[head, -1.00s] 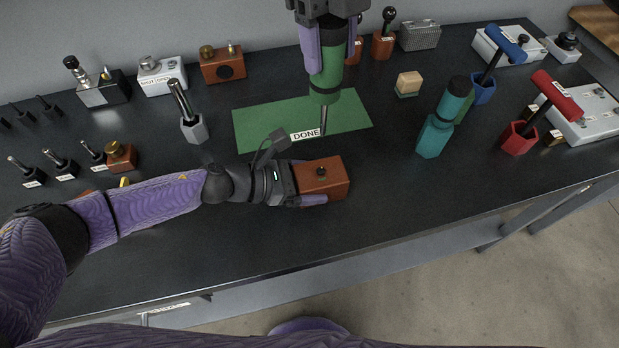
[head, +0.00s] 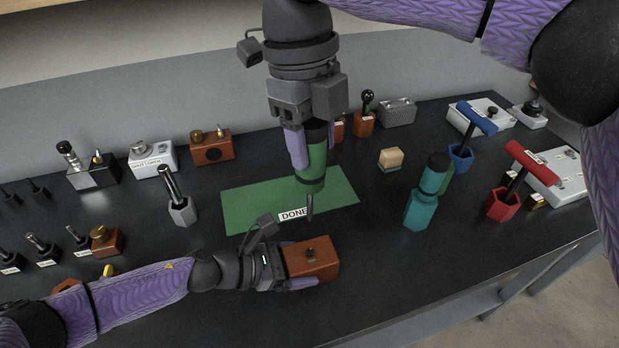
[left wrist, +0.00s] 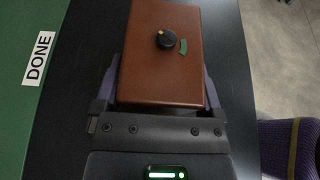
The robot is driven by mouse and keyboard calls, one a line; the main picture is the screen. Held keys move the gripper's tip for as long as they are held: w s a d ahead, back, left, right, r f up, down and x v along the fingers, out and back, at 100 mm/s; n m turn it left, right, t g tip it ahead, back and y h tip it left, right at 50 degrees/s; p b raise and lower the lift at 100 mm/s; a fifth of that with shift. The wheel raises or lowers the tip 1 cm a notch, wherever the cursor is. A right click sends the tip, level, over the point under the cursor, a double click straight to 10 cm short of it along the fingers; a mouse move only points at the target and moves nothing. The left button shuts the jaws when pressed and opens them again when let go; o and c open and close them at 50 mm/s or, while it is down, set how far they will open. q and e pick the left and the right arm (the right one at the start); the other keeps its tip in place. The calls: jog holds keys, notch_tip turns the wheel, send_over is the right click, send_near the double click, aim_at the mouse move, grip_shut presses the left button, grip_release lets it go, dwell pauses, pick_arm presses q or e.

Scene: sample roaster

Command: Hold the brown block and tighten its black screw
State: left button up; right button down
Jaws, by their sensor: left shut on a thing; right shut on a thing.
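The brown block (head: 326,264) is held just above or on the dark table in front of the green mat; I cannot tell whether it touches. My left gripper (head: 297,265) is shut on it from the left. The black screw (head: 310,253) sits in its top face. The left wrist view shows the screw (left wrist: 166,39) with a yellow mark, beside a green arc on the block (left wrist: 150,75). My right gripper (head: 313,150) is shut on a green screwdriver (head: 316,178). Its shaft points down, with the tip beyond the block and apart from the screw.
The green DONE mat (head: 245,208) lies behind the block. A grey holder (head: 182,212) stands at left. Table right of the block is clear.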

aim_at(312, 193)
jog(key=n, duration=0.2)
jog(key=f+n, duration=0.1)
jog(key=n, duration=0.2)
jog(key=shift+f+t, duration=0.15)
jog(key=shift+t, duration=0.15)
jog(key=n, duration=0.4)
jog(key=shift+w+f+t+h, duration=0.15)
jog(key=shift+f+t+h, duration=0.15)
jog(key=shift+f, duration=2.45)
jog(key=shift+f, duration=1.05)
